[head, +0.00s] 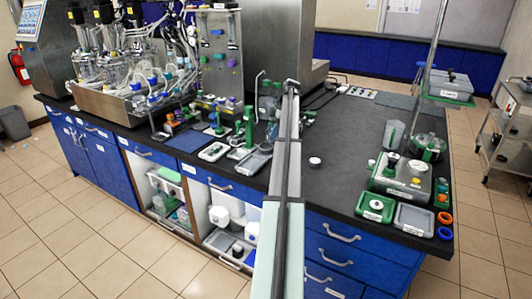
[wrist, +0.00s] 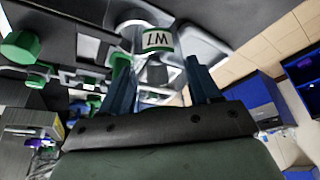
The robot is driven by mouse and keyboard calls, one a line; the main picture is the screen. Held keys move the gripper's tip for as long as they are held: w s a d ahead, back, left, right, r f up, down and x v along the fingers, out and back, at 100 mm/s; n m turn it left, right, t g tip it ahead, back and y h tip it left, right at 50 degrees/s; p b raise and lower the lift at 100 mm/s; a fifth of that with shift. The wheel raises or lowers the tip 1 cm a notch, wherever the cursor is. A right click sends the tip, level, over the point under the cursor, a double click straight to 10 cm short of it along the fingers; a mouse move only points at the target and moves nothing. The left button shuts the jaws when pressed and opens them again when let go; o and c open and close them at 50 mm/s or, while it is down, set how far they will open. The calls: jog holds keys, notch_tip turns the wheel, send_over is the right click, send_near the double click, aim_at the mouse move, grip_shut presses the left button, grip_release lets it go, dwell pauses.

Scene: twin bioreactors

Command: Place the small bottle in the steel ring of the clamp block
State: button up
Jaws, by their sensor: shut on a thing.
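The small bottle (wrist: 157,42) shows in the wrist view as a clear body with a green-edged white label. It sits between the two blue fingers of my gripper (wrist: 158,78), which is shut on it. A grey surface with a pale rounded rim lies behind the bottle; I cannot tell whether they touch. In the head view my arm runs up the middle of the picture and hides most of the gripper and the bottle. I cannot make out the clamp block's steel ring for certain; a green upright stand (head: 248,127) is left of my arm.
Grey trays (head: 213,152) and a blue mat (head: 187,141) lie on the black bench left of my arm. A small white cap (head: 315,161) lies right of it. A green-and-steel device (head: 402,178) and labelled trays (head: 375,207) stand at the right. The bench between is mostly clear.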

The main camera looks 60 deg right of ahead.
jog(key=n, duration=0.1)
jog(key=w+n+g+y, duration=0.1)
jog(key=n, duration=0.1)
jog(key=shift+w+a+n, duration=0.2)
jog(key=shift+n, duration=0.1)
jog(key=shift+w+n, duration=0.25)
jog(key=shift+n, duration=0.35)
jog(key=shift+w+d+f+n+g+y, duration=0.1)
jog(key=shift+w+d+f+n+g, duration=0.3)
jog(key=shift+f, duration=0.6)
jog(key=shift+w+a+f+n+g+y, duration=0.1)
jog(key=shift+w+f+n, duration=0.2)
jog(key=shift+f+n, duration=0.55)
jog(key=shift+w+d+f+n+g+y, duration=0.1)
jog(key=shift+w+d+f+n+g, duration=0.2)
jog(key=shift+f, duration=0.9)
jog(key=shift+f, duration=0.1)
jog(key=shift+a+f, duration=0.1)
jog(key=shift+f, duration=0.2)
